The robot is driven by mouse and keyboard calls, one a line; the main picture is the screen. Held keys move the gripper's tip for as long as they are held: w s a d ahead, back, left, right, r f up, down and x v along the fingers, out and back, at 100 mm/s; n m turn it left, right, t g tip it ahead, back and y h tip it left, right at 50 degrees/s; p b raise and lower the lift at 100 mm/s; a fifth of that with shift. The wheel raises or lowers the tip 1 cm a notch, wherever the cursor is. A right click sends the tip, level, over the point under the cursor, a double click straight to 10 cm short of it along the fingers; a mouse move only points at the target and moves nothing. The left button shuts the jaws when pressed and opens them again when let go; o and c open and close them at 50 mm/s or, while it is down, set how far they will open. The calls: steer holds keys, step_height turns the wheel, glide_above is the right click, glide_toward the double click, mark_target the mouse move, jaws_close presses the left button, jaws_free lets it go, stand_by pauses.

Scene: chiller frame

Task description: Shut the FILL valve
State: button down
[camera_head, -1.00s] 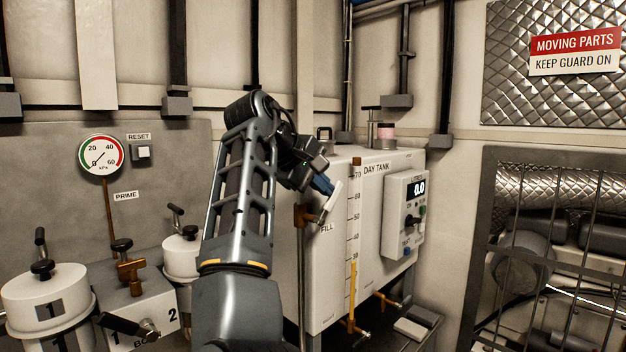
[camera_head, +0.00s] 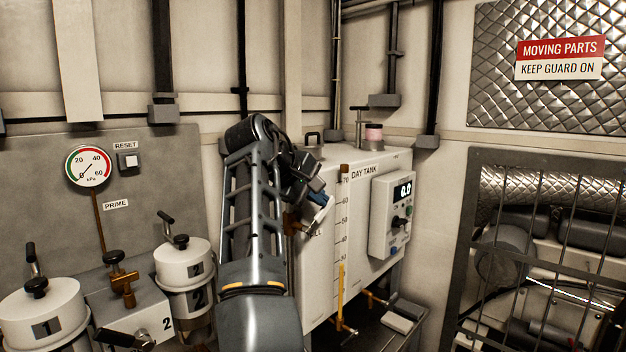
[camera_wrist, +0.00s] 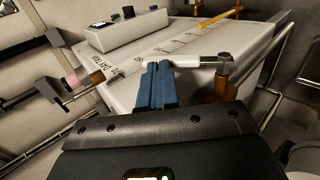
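The FILL valve has a brass body (camera_head: 293,224) and a white lever (camera_head: 320,215) at the left front of the white day tank (camera_head: 320,270). The lever slants up to the right and partly covers the FILL label. In the wrist view the lever (camera_wrist: 202,61) runs from the brass body (camera_wrist: 223,88) to my fingertips. My gripper (camera_wrist: 156,67) has its two blue fingers together, with only a thin seam between them. The lever's free end meets the right finger's tip, apparently beside the fingers rather than between them. Contact is hard to confirm.
A control box (camera_head: 393,215) reading 0.0 and a sight tube (camera_head: 341,290) are on the tank front. White canisters (camera_head: 183,262) and a gauge (camera_head: 88,166) stand left of my arm. A barred guard (camera_head: 540,250) is at right.

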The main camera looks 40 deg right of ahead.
steer(key=shift+d+f+p, duration=0.25)
steer(key=shift+d+p, duration=0.75)
steer(key=shift+p, duration=1.25)
steer(key=shift+d+f+p, duration=0.55)
steer(key=shift+f+p, duration=0.3)
steer(key=shift+p, duration=0.5)
steer(key=shift+w, duration=0.1)
